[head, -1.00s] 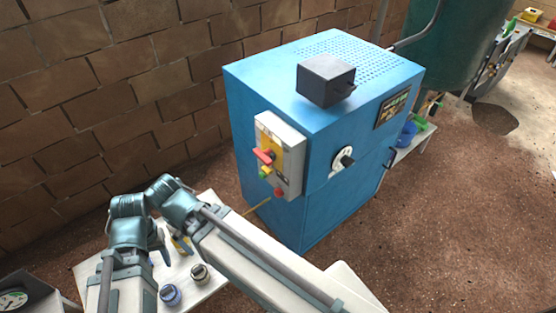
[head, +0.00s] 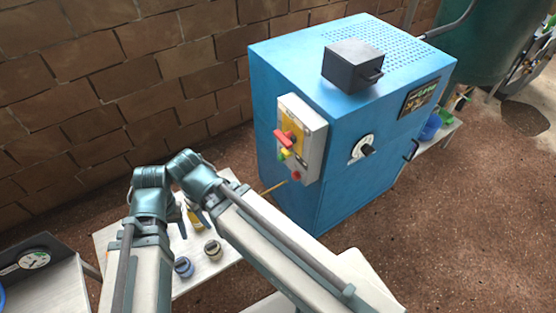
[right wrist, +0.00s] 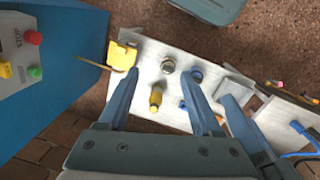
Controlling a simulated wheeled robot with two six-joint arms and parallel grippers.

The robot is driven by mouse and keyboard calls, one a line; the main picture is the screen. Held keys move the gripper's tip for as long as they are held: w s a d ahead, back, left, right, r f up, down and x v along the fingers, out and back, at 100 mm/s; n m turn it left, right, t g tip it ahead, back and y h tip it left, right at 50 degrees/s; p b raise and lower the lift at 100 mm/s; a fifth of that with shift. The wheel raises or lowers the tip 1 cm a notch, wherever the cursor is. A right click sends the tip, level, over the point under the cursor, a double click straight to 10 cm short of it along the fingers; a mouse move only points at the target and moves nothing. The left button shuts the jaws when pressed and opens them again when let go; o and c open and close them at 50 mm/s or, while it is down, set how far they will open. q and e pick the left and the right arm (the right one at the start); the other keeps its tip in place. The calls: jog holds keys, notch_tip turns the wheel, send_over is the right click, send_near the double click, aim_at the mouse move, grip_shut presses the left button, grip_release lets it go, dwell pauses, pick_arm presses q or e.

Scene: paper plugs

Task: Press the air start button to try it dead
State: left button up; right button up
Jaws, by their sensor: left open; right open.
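A pale control box (head: 312,138) is fixed to the left face of the blue cabinet (head: 335,195). It carries a red lever on a yellow plate, a green button (head: 283,154) and a red button (head: 296,175) low down. In the right wrist view the green button (right wrist: 35,73) and red button (right wrist: 33,38) are at the left edge. My right gripper (right wrist: 160,95) is open and empty above the table, apart from the buttons.
Below my grippers, a pale table (head: 225,268) holds a blue jar (head: 183,267), a dark-topped jar (head: 213,250) and a yellow bottle (right wrist: 155,98). A gauge (head: 34,259) stands at the lower left. A dark box (head: 352,66) sits on the cabinet. A brick wall (head: 120,80) is behind.

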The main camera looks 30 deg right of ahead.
grip_shut()
dwell(1.4)
